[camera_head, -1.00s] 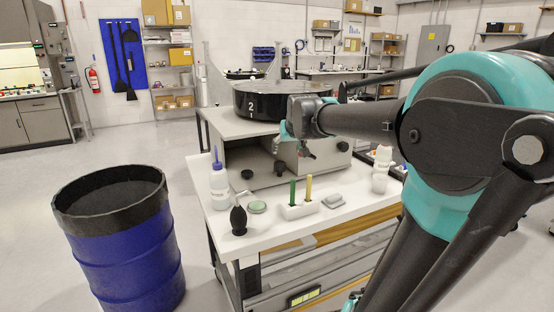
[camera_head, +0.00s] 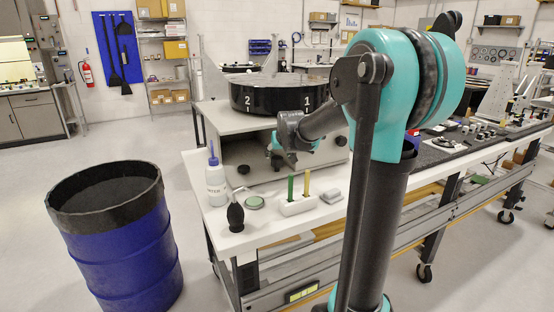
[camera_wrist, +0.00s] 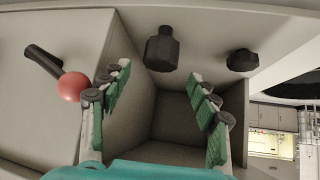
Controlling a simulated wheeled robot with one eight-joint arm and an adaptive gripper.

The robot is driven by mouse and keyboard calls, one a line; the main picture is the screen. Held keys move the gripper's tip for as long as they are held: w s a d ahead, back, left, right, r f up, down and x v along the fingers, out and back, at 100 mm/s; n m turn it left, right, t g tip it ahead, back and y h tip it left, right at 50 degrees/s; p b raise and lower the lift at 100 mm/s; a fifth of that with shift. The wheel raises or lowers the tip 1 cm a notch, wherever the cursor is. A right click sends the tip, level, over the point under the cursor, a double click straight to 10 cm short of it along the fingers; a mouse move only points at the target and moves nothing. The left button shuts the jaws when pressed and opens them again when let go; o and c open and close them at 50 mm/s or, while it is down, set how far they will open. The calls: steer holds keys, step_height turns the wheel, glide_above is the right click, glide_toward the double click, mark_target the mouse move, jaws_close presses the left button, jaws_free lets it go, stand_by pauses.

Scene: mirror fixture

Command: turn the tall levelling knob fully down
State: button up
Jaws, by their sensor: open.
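The tall levelling knob (camera_wrist: 162,48) is a dark, stepped knob on a pale panel, at upper centre in the wrist view. My gripper (camera_wrist: 160,74) is open, with a green-padded finger on each side and nothing between them. The knob stands just beyond the fingertips, above the gap in the picture, with no visible contact. In the head view my gripper (camera_head: 284,156) is at the front of the bench unit under the black drum. I cannot make out the tall knob there, as the gripper covers that part.
A shorter dark knob (camera_wrist: 242,60) is right of the tall one; a lever with a red ball (camera_wrist: 72,86) is to the left. A wash bottle (camera_head: 215,182), a dark bulb (camera_head: 235,214) and a pen holder (camera_head: 298,206) stand on the bench. A blue barrel (camera_head: 118,245) is at left.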

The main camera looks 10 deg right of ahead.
mark_target(277, 157)
steer(key=shift+x, duration=2.75)
steer(key=shift+c, duration=0.5)
steer(key=c, duration=1.1)
steer(key=shift+a+m+h, duration=0.15)
steer(key=shift+m+h, duration=0.95)
steer(key=shift+m, duration=0.3)
steer(key=shift+m+g+h, duration=0.5)
steer(key=shift+m+h, duration=0.7)
steer(key=shift+m, duration=0.5)
